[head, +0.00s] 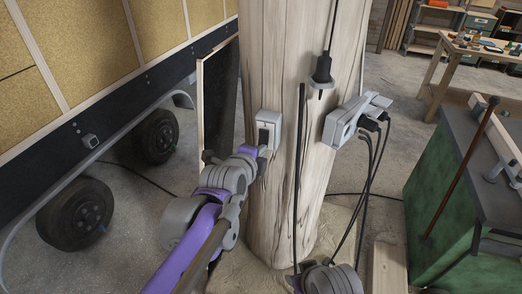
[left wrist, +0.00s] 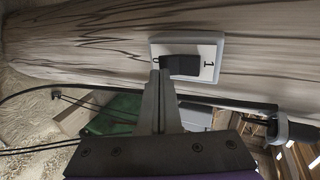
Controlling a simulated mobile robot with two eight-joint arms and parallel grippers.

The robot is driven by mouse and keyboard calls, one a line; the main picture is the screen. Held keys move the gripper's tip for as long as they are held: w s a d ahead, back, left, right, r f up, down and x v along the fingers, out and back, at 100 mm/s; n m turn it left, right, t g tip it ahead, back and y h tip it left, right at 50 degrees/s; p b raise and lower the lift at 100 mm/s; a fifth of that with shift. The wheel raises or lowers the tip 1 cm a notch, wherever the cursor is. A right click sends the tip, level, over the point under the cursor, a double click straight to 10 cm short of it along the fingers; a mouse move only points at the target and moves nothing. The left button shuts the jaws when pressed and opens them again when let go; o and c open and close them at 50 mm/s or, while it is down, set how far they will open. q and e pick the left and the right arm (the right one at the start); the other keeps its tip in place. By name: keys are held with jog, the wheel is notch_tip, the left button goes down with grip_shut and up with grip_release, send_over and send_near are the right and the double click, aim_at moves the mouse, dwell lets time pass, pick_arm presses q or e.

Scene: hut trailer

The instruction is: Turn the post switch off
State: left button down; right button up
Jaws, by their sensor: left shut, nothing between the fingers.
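The post switch (head: 268,127) is a pale plate with a dark rocker on the wooden post (head: 285,210). In the left wrist view the switch plate (left wrist: 213,52) shows sideways, with "0" at the left end of the black rocker (left wrist: 183,66) and "1" at the right end. My left gripper (head: 265,152) is shut and empty at the lower part of the switch. In the left wrist view its fingertips (left wrist: 163,74) are at the rocker's "0" end; I cannot tell whether they touch. My right gripper is not in view; part of my right arm shows at the bottom.
A grey socket box (head: 345,122) with plugged black cables sits on the post's right side. A black connector (head: 322,72) hangs in front of the post. A green cabinet (head: 440,190) stands at right, the wheeled trailer (head: 95,125) at left.

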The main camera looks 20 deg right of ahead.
pick_arm(q)
jog(key=shift+w+d, duration=0.1)
dwell(0.3)
jog(key=shift+w+d+p, duration=0.15)
jog(key=shift+w+p, duration=0.15)
jog(key=shift+p, duration=0.5)
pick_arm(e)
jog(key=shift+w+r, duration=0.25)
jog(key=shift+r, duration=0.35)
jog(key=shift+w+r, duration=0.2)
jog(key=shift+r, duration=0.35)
pick_arm(q)
jog(key=shift+s, duration=0.15)
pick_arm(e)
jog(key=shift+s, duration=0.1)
